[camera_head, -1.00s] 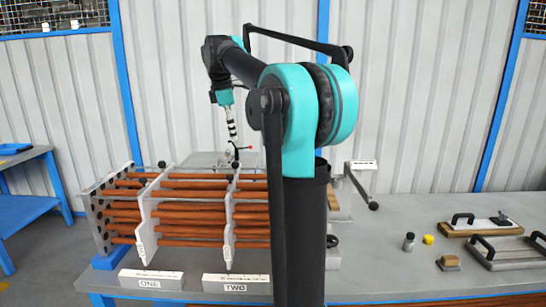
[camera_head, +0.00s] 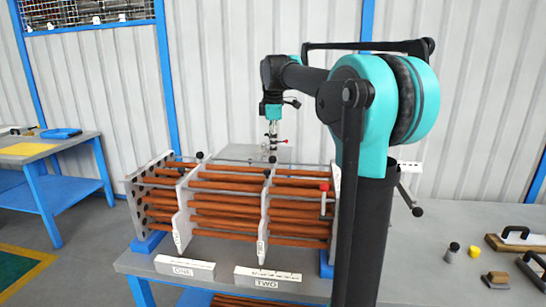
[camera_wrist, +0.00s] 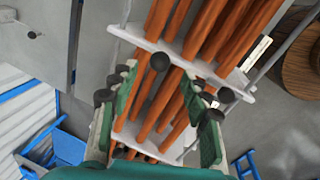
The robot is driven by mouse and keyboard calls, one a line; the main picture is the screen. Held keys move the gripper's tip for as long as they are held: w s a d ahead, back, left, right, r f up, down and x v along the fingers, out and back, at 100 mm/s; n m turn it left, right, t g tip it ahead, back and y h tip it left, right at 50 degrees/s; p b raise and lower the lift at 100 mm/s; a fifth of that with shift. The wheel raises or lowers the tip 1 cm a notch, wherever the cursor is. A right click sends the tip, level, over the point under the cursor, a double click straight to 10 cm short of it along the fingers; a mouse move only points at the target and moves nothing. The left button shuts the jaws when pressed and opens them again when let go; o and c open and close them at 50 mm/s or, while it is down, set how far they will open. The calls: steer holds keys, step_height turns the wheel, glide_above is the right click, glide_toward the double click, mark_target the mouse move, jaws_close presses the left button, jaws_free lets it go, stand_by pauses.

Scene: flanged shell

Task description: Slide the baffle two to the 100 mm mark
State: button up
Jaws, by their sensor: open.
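Baffle two (camera_head: 264,225) is the pale upright plate in the middle of the rod bundle, behind the block labelled TWO (camera_head: 267,278). A dark knob (camera_head: 267,172) shows at its top edge. Baffle one (camera_head: 183,215) stands to its left, behind the block labelled ONE (camera_head: 184,268). My gripper (camera_head: 272,146) points down above and behind baffle two. In the wrist view my gripper (camera_wrist: 165,85) is open, with green fingers spread over a pale plate (camera_wrist: 190,58) and a black knob (camera_wrist: 160,62) between them, not gripped. The mark scale is too small to read.
Red-brown rods (camera_head: 225,209) run through the plates, with a perforated end plate (camera_head: 148,205) at left. A red-capped lever (camera_head: 324,187) stands at the right end. My arm's column hides part of the bench.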

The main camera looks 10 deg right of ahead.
steer(key=shift+w+f, duration=0.25)
steer(key=shift+f, duration=1.05)
steer(key=shift+w+f, duration=0.25)
steer(key=shift+f, duration=1.05)
steer(key=shift+c, duration=0.4)
jaws_close()
